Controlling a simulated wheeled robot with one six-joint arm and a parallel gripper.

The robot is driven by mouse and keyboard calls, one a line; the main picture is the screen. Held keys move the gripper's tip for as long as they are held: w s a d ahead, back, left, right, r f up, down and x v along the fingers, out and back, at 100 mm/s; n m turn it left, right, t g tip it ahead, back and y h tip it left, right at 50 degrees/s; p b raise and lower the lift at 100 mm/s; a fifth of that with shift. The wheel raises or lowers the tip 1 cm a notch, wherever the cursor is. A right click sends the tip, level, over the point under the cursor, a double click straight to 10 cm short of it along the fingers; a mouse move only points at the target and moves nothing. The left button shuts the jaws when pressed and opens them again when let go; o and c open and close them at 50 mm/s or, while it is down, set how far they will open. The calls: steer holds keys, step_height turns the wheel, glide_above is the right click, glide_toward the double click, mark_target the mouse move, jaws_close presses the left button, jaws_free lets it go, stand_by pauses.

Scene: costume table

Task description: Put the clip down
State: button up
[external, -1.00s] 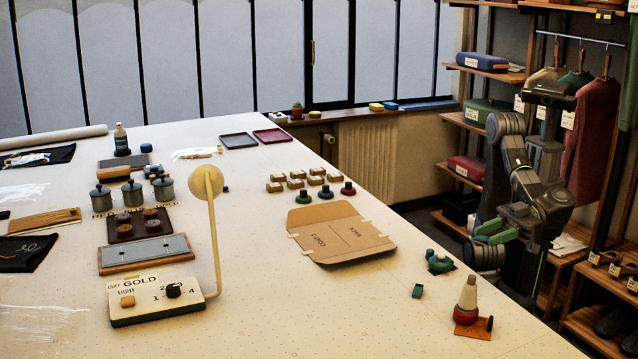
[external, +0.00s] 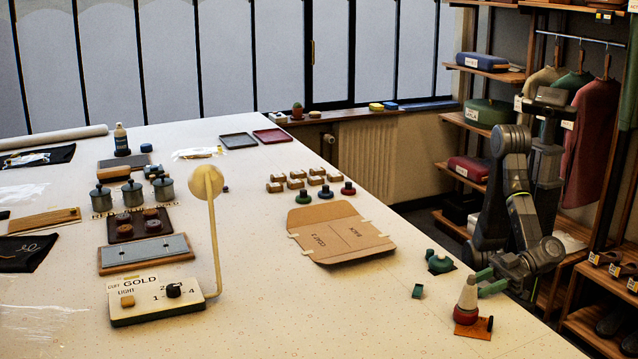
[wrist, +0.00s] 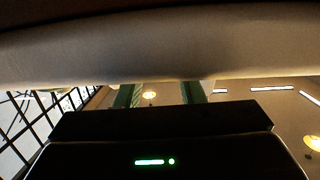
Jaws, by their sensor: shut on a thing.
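My gripper (external: 483,283) has green fingers. It is low at the right edge of the table, right beside a cone-shaped piece (external: 468,295) with a pale top and red base. The fingers are shut with a gap between them. The clip in them is too small or hidden to make out in the external view. In the wrist view the two fingers (wrist: 162,94) show apart, partly hidden by a blurred pale band (wrist: 160,45) that I cannot identify.
An orange-brown square (external: 484,327) lies under and beside the cone-shaped piece. A cardboard folder (external: 340,235) lies farther left. Bare table lies between the folder and the base with the dial (external: 156,303).

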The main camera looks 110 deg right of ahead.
steer(key=shift+f+b, duration=0.1)
steer(key=shift+b, duration=0.25)
steer(key=o, duration=0.9)
steer(key=shift+o, duration=0.2)
steer(key=shift+r+p, duration=0.25)
steer(key=shift+p, duration=0.1)
steer(key=s+r, duration=0.1)
steer(key=s, duration=1.1)
steer(key=shift+a+r, duration=0.25)
steer(key=shift+r, duration=0.1)
steer(key=shift+w, duration=0.1)
steer(key=w, duration=0.3)
steer(key=w+f, duration=0.1)
steer(key=w, duration=0.7)
steer(key=shift+w+d+f, duration=0.2)
steer(key=shift+d+f, duration=0.1)
steer(key=shift+f, duration=0.1)
steer(key=shift+w+f+b, duration=0.2)
steer(key=shift+w+b, duration=0.05)
steer(key=shift+b, duration=0.05)
steer(key=shift+r, duration=0.1)
steer(key=shift+s+r+p, duration=0.1)
steer(key=shift+r+p, duration=0.05)
steer(key=shift+p, duration=0.15)
